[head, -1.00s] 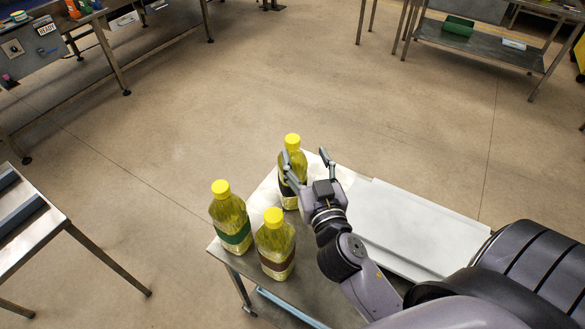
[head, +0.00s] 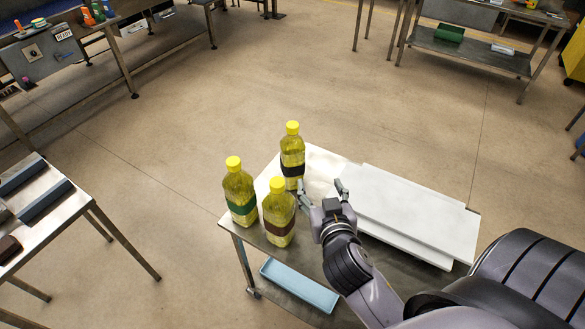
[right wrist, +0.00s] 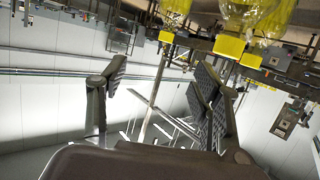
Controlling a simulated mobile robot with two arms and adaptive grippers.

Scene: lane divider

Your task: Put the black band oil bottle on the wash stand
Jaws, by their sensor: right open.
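The black band oil bottle (head: 292,152), yellow with a yellow cap, stands upright at the far end of a small metal cart (head: 315,312). Green band (head: 241,206) and brown band (head: 279,228) bottles stand nearer on it. My right gripper (head: 321,191) is open and empty, just in front and to the right of the black band bottle. One finger is close to its base; I cannot tell if they touch. The right wrist view shows both fingers (right wrist: 157,95) apart and yellow caps (right wrist: 230,46) at the top. I cannot tell which place is the wash stand. My left gripper is out of view.
White boards (head: 405,208) cover the right of the cart top. A blue tray (head: 300,284) is on its lower shelf. A metal table (head: 75,207) with grey blocks is at left. Benches line the back; open floor (head: 240,80) lies between.

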